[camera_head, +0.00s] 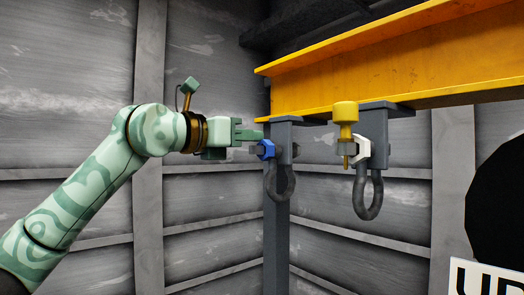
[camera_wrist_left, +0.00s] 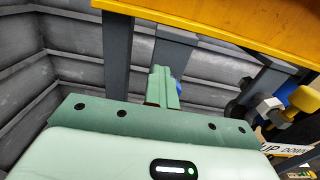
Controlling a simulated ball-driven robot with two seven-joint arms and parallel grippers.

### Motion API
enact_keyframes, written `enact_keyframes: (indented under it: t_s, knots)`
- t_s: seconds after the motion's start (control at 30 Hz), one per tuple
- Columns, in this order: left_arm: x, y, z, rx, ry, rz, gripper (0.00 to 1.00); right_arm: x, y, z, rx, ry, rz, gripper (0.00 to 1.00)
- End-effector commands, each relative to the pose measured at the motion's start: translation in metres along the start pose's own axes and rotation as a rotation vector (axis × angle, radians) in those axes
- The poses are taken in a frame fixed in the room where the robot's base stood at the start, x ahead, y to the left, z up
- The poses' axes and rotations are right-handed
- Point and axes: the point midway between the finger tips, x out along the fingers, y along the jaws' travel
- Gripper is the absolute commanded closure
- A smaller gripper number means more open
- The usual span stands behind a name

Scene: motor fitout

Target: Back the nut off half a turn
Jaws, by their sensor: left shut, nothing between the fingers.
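A blue nut (camera_head: 265,149) sits on the left side of the left grey hanger (camera_head: 280,133), which carries a dark shackle (camera_head: 281,186). My left gripper (camera_head: 259,135) points right, with its fingertips just above and left of this nut. The fingers are shut with nothing between them. In the left wrist view, the shut fingers (camera_wrist_left: 162,88) partly hide the blue nut (camera_wrist_left: 178,86); I cannot tell whether they touch it. A white nut (camera_head: 362,151) sits on the right hanger (camera_head: 374,130), above a second shackle (camera_head: 370,200). My right gripper is out of view.
A yellow beam (camera_head: 390,62) runs above both hangers, close over the gripper. A yellow and grey fitting (camera_head: 345,112) hangs by the white nut. A black disc (camera_head: 501,195) and a lettered white sign (camera_head: 483,278) stand at right. Grey panelled walls lie behind.

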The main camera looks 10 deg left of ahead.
Motion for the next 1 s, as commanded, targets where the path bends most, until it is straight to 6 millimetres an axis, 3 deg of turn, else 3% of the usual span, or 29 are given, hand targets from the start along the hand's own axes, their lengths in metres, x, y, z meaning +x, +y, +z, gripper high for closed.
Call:
enact_keyframes:
  t_s: [0.17,0.57,1.0]
  knots:
    - [0.002,-0.001,-0.005,-0.004,0.012,-0.004,1.00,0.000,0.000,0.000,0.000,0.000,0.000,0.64]
    - [-0.001,0.003,0.004,-0.001,0.007,-0.004,1.00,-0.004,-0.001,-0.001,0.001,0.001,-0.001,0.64]
    - [-0.055,0.003,0.004,0.000,0.003,-0.002,1.00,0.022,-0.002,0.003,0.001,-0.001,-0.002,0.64]
